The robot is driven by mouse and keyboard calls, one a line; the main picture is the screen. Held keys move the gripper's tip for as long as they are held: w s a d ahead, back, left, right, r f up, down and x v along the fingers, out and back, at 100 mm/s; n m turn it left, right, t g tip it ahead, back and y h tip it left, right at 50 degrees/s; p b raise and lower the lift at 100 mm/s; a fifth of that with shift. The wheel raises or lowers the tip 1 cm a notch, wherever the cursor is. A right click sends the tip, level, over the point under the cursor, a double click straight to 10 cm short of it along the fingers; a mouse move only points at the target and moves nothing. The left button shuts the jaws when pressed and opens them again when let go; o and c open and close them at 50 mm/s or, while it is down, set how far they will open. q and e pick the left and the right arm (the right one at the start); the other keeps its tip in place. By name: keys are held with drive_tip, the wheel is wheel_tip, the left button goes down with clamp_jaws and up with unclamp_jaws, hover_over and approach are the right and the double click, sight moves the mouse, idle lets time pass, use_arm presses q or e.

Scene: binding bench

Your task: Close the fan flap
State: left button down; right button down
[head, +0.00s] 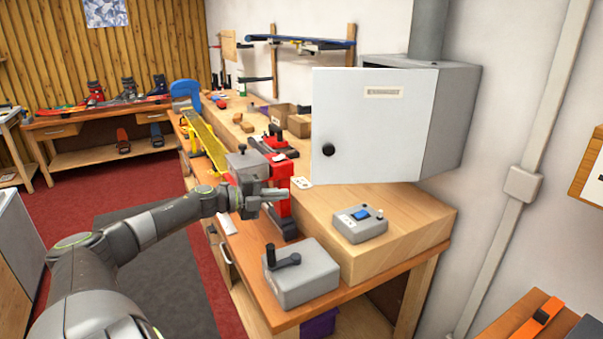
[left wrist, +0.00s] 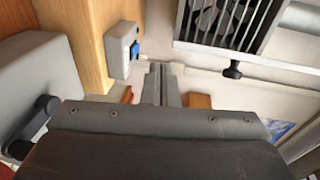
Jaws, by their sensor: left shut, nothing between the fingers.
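The fan flap (head: 375,130) is a white panel with an exhaust label and a black knob (head: 328,149) near its lower left corner. It stands open from the grey wall-mounted fan box (head: 452,120), swung out to the left. My left gripper (head: 281,194) is shut and empty, below and left of the knob, apart from the flap. The left wrist view shows its closed fingers (left wrist: 161,84), with a black knob (left wrist: 232,70) and the fan grille (left wrist: 226,22) at upper right. The flap hides the box's opening in the head view. My right gripper is not in view.
A grey box with a black crank (head: 302,272) sits on the bench below my left gripper. A control box with a blue switch (head: 360,222) stands on the raised wooden block (head: 400,245). A red-and-black clamp device (head: 279,165) stands behind the gripper.

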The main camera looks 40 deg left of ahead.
use_arm(q)
drive_tip(key=s+d+r+n+t+y+p, duration=0.3)
drive_tip(key=s+d+r+n+y+p, duration=0.3)
drive_tip(key=d, duration=0.3)
drive_tip(key=m+y+p, duration=0.1)
drive_tip(key=p, duration=0.6)
approach(318, 168)
drive_tip(key=w+d+r, duration=0.1)
drive_tip(key=w+d, duration=0.2)
drive_tip(key=shift+w+a+f, duration=0.15)
drive_tip(key=shift+w+a, duration=0.6)
drive_tip(key=shift+a, duration=0.05)
drive_tip(key=shift+w+a+f, duration=0.1)
drive_tip(key=shift+w+a, duration=0.65)
drive_tip(key=shift+a, duration=0.1)
drive_tip(key=shift+a, duration=0.1)
